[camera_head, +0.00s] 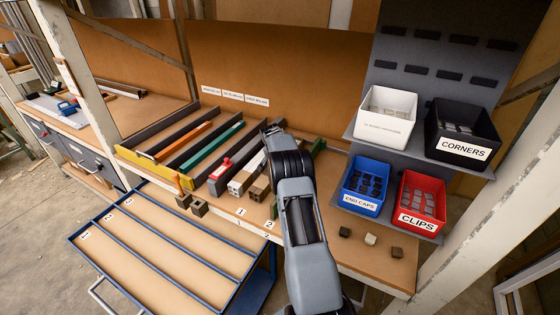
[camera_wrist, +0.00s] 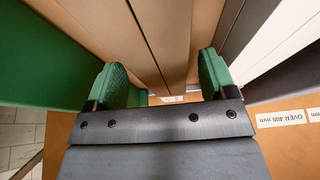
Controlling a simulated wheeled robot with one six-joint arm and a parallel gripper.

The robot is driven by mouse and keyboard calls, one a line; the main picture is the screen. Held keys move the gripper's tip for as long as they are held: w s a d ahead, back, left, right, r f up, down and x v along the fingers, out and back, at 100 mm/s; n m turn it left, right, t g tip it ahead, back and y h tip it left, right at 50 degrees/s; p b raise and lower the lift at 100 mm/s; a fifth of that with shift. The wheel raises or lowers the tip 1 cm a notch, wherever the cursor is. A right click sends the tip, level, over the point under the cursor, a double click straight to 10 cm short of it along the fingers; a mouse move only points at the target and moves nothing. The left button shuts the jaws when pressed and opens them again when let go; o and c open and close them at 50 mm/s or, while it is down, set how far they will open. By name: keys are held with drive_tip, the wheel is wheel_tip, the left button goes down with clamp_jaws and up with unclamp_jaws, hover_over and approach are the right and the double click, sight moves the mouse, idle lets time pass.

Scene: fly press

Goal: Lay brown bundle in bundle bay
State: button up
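The brown bundle (camera_head: 259,188) lies lengthwise on the bench in the head view, just right of a white bundle (camera_head: 240,183). My arm covers most of its far part. In the wrist view the brown bundle (camera_wrist: 165,40) runs away between the two green-padded fingers of my gripper (camera_wrist: 163,80). The fingers are spread wide, one on each side of it; contact is not clear. In the head view my gripper's fingertips are hidden behind the arm. A blue-framed tray (camera_head: 145,262) with long numbered bays stands front left. Which bay is the bundle bay cannot be told.
Green stock (camera_wrist: 40,60) lies close on the left in the wrist view. Dark dividers (camera_head: 219,178) separate bars on the bench. Blue (camera_head: 361,201) and red (camera_head: 409,220) bins stand right of my arm, with several small blocks before them. The tray's bays look empty.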

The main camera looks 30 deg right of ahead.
drive_tip(key=shift+o, duration=0.2)
drive_tip(key=shift+r+p, duration=0.5)
drive_tip(key=shift+p, duration=0.05)
drive_tip(key=s+a+r+n, duration=0.1)
drive_tip(key=s+a+r, duration=0.2)
drive_tip(key=a+r, duration=0.25)
drive_tip(key=s+a+r+n+y+b, duration=0.1)
drive_tip(key=s+a+r, duration=0.1)
drive_tip(key=a+r, duration=0.3)
drive_tip(key=s+a+r+n, duration=0.1)
drive_tip(key=s+a+r, duration=0.2)
drive_tip(key=r, duration=0.4)
drive_tip(key=s+a+r+n+t+y, duration=0.1)
drive_tip(key=s+a+r+n+y, duration=0.15)
drive_tip(key=s+a+n, duration=0.75)
drive_tip(key=s+a+f, duration=0.2)
drive_tip(key=s+a, duration=0.2)
drive_tip(key=s, duration=0.4)
drive_tip(key=s+a+f, duration=0.2)
drive_tip(key=s+a, duration=0.2)
drive_tip(key=s, duration=0.4)
drive_tip(key=shift+s+f+t, duration=0.15)
drive_tip(key=shift+t, duration=0.15)
drive_tip(key=shift+m+y, duration=0.25)
drive_tip(key=shift+m, duration=0.05)
